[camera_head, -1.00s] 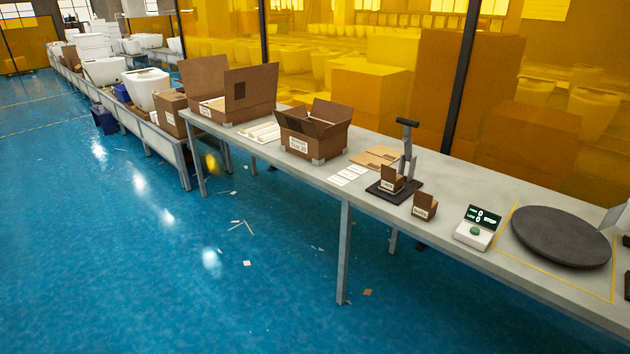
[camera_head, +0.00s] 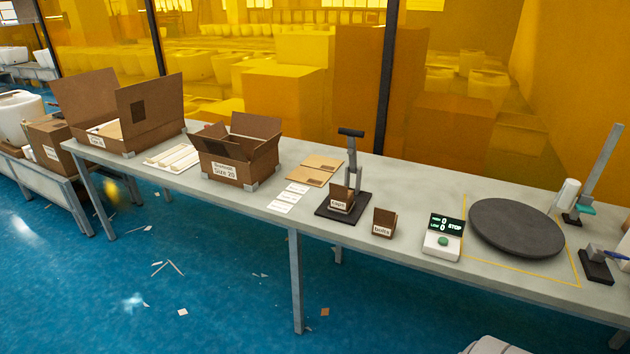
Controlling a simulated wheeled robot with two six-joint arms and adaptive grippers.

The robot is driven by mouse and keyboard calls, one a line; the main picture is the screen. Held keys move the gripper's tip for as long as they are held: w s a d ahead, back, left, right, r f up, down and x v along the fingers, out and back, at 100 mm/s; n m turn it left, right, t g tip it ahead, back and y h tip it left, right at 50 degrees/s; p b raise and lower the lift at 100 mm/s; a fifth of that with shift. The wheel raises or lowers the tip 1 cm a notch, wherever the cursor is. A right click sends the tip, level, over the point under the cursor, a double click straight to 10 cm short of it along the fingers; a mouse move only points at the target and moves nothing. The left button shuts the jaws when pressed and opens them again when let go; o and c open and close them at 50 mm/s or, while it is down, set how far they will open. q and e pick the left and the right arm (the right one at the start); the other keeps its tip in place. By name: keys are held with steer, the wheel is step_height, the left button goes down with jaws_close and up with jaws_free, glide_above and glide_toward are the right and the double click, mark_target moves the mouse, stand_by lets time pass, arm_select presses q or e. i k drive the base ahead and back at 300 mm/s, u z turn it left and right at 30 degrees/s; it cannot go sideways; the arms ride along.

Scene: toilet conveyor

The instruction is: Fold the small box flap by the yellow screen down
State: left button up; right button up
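The small open box (camera_head: 232,172) of brown cardboard stands on the long table, left of the middle of the view. Its flap by the yellow screen (camera_head: 256,126) stands up at the back. Its other visible flaps are also raised or spread, and the left one leans outward. A white label is on its front, and pale pieces are at its lower corners. The inside is mostly hidden. Neither of my grippers is in view.
A larger open box (camera_head: 155,130) stands to the left, with white strips (camera_head: 172,157) between. Rightward are flat cardboard (camera_head: 315,168), white cards (camera_head: 288,196), a black stand (camera_head: 343,207), a small bolts box (camera_head: 384,223), a display (camera_head: 443,238) and a round dark turntable (camera_head: 516,228). The yellow screen (camera_head: 290,90) is behind.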

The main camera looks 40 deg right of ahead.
mark_target(337, 191)
steer(key=z, duration=0.3)
steer(key=i, duration=0.95)
steer(key=z, duration=1.35)
steer(key=i, duration=0.6)
steer(key=z, duration=0.65)
